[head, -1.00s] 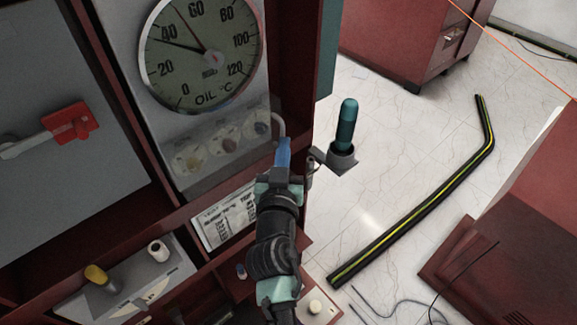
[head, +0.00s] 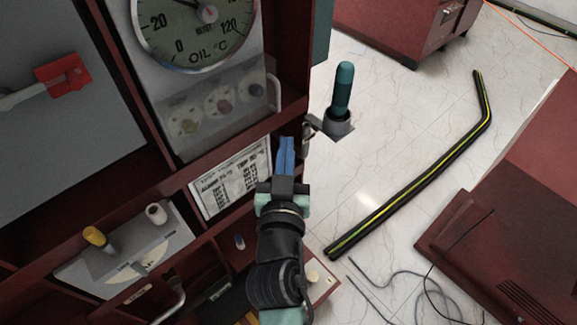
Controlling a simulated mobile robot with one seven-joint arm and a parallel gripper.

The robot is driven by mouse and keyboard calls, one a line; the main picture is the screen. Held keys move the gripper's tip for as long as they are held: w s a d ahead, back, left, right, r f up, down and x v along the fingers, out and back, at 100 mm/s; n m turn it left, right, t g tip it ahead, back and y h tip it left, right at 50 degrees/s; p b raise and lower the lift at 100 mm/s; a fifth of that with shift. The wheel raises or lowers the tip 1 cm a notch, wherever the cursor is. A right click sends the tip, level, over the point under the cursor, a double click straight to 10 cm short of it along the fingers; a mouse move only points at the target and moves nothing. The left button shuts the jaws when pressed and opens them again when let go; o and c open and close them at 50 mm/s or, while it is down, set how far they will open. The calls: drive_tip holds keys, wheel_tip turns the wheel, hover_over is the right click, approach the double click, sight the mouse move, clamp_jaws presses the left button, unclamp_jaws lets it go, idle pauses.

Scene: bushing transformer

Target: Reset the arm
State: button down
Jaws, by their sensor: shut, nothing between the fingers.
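My gripper (head: 286,140) is in the middle of the head view, at the end of my dark arm. Its blue fingers are together with nothing between them. They point away from me, just right of a white printed label plate (head: 231,178) on the red cabinet (head: 290,75). The fingertips are below the clear cover over several round knobs (head: 218,98) and its handle. I cannot tell how far the gripper is from the cabinet face.
A round oil gauge (head: 196,25) is above. A teal-handled tool (head: 342,90) stands in a holder right of my gripper. A red switch handle (head: 63,73) is at left. A black-yellow bar (head: 420,170) and loose cables lie on the floor. The floor between is clear.

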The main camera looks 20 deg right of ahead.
drive_tip(key=v, duration=0.3)
drive_tip(key=shift+s+d+r+b, duration=0.15)
drive_tip(key=shift+s+b, duration=0.15)
